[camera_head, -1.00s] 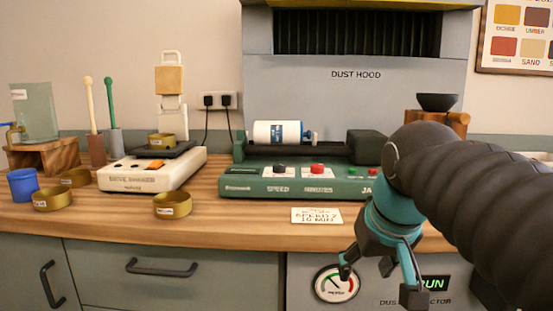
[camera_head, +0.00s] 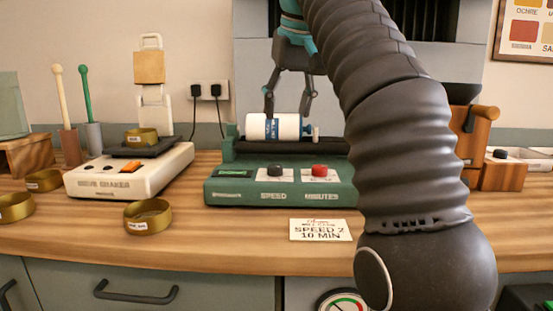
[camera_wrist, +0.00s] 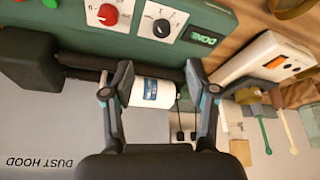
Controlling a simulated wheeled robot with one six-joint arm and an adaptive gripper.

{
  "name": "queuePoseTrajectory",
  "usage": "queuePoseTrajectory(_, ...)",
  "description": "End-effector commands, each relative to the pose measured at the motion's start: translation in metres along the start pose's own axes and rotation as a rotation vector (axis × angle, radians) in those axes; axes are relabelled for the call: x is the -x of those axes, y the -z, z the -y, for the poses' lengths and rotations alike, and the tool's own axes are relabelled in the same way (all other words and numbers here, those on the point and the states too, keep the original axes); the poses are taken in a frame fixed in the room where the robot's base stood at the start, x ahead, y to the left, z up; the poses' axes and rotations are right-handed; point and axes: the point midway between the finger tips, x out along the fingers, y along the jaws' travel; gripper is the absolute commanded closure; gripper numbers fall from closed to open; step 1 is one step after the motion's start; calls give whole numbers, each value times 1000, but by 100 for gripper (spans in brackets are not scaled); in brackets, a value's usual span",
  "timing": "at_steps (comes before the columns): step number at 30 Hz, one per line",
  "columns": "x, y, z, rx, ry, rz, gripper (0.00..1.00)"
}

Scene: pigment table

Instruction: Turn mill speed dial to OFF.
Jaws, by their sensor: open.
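The green mill (camera_head: 215,190) stands on the counter. Its black SPEED dial (camera_head: 275,170) is left of the red MINUTES dial (camera_head: 319,171). In the wrist view, upside down, the black dial (camera_wrist: 161,28) sits near a display reading DONE (camera_wrist: 202,38), and the red dial (camera_wrist: 108,14) is to its left. A white jar (camera_head: 262,127) with a blue label lies on the mill's rollers. My gripper (camera_head: 288,112) is open and points down over the jar, behind the dials. In the wrist view its fingers (camera_wrist: 160,84) appear either side of the jar (camera_wrist: 150,93); contact is unclear.
A white sieve shaker (camera_head: 130,172) stands left of the mill, with brass pans (camera_head: 148,217) around it. A card (camera_head: 320,230) reading SPEED 2, 10 MIN lies in front. My arm hides the mill's right end. The dust hood (camera_head: 250,70) stands behind.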

Motion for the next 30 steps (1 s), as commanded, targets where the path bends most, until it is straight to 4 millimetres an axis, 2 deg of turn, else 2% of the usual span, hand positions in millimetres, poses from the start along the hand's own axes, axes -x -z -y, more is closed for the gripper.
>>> queuePoseTrajectory(8, -3, 3, 4, 8, 3, 3, 42)
queuePoseTrajectory(17, -25, 2, 4, 8, 3, 2, 42)
queuePoseTrajectory(30, -84, 2, 4, 8, 3, 4, 42)
